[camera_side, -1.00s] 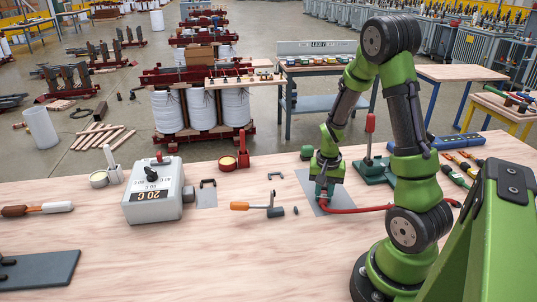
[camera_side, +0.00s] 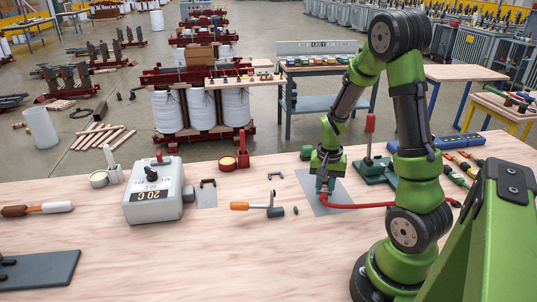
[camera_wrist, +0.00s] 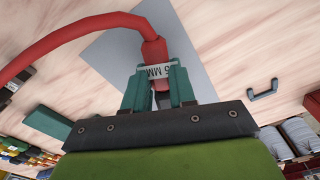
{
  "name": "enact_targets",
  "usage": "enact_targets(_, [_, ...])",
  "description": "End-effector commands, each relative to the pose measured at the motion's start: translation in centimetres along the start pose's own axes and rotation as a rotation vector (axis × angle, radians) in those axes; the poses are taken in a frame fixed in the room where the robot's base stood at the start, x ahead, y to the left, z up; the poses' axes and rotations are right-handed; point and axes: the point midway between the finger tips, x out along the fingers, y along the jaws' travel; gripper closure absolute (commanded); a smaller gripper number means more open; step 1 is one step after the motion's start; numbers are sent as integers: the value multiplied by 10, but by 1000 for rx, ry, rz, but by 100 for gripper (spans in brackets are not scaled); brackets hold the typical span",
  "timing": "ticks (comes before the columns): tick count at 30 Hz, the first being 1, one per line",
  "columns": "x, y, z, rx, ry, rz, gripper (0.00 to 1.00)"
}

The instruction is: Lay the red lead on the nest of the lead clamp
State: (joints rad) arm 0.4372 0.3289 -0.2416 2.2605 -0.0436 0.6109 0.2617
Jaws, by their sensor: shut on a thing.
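My gripper (camera_side: 323,180) is shut on the end of the red lead (camera_side: 352,207), just above a grey mat (camera_side: 335,197). In the wrist view my green fingers (camera_wrist: 160,92) close around the lead's end by a white label reading "5 MM"; the red lead (camera_wrist: 85,32) curves away to the left. In the side view the lead runs right along the table behind my arm. The lead clamp (camera_side: 374,168), a green base with a red upright handle, stands just right of my gripper. Its nest is not clearly visible.
A grey box (camera_side: 154,192) marked "20 C" stands at left. A blue block (camera_side: 420,145) and several tools (camera_side: 457,170) lie at right. The front middle of the table is clear.

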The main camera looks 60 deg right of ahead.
Motion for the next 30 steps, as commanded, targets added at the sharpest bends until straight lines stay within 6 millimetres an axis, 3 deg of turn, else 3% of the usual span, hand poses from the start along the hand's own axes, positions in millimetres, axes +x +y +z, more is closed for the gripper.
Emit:
enact_targets(16, [-22,0,-2,-2,3,-1,100])
enact_targets(30, [-24,-6,1,-20,2,-3,100])
